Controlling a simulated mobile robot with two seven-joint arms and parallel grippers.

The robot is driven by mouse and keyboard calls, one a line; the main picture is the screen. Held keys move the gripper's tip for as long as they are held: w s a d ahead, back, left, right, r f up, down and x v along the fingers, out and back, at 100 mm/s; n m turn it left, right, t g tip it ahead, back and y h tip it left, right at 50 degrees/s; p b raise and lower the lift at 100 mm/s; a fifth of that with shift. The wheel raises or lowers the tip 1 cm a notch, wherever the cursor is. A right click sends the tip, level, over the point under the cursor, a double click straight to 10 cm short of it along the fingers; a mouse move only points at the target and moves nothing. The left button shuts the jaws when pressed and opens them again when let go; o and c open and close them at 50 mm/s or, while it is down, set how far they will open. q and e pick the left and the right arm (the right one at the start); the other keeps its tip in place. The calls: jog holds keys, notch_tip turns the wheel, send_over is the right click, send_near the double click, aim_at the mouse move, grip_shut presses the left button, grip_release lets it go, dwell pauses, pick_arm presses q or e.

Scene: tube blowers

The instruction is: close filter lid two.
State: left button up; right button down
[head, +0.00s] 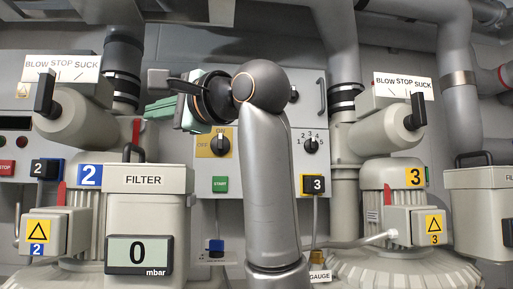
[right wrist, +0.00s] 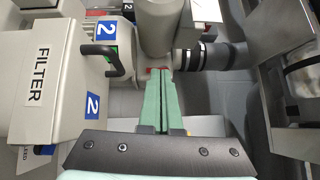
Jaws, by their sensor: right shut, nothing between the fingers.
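The filter two box (head: 146,205) is pale grey, with a FILTER label on its front and a blue 2 plate (head: 90,176) beside it. A black handle (head: 133,152) stands on its top; from this low angle I cannot tell whether the lid is fully seated. In the right wrist view the box (right wrist: 45,85) is at the left, with its dark handle (right wrist: 113,62) near the fingers. My right gripper (head: 158,110) is above and right of the handle, its green fingers shut and empty. In the wrist view the fingertips (right wrist: 160,74) are apart from the handle. My left gripper is out of view.
Blower two's pipe and lever (head: 45,95) stand behind and left. A control panel (head: 222,172) with a knob and green START button is behind my arm. Blower three (head: 385,215) is at the right. A display (head: 139,254) reads 0 mbar.

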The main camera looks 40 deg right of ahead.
jog(key=shift+w+a+f, duration=0.2)
jog(key=shift+w+a, duration=0.1)
jog(key=shift+a, duration=0.2)
jog(key=shift+w+a+f+n+g+p, duration=0.2)
jog(key=shift+w+n+g+p, duration=0.05)
jog(key=shift+n+g+p, duration=0.05)
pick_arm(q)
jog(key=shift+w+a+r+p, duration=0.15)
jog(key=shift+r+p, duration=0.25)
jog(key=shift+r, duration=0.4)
pick_arm(e)
jog(key=shift+w+a+f+n+g+h, duration=0.15)
jog(key=shift+w+a+f+n+g, duration=0.1)
jog(key=shift+a+f+n+g, duration=0.15)
jog(key=shift+w+a+f+n+g+h, duration=0.15)
jog(key=shift+w+a+f+n+g, duration=0.15)
jog(key=shift+a+f, duration=0.2)
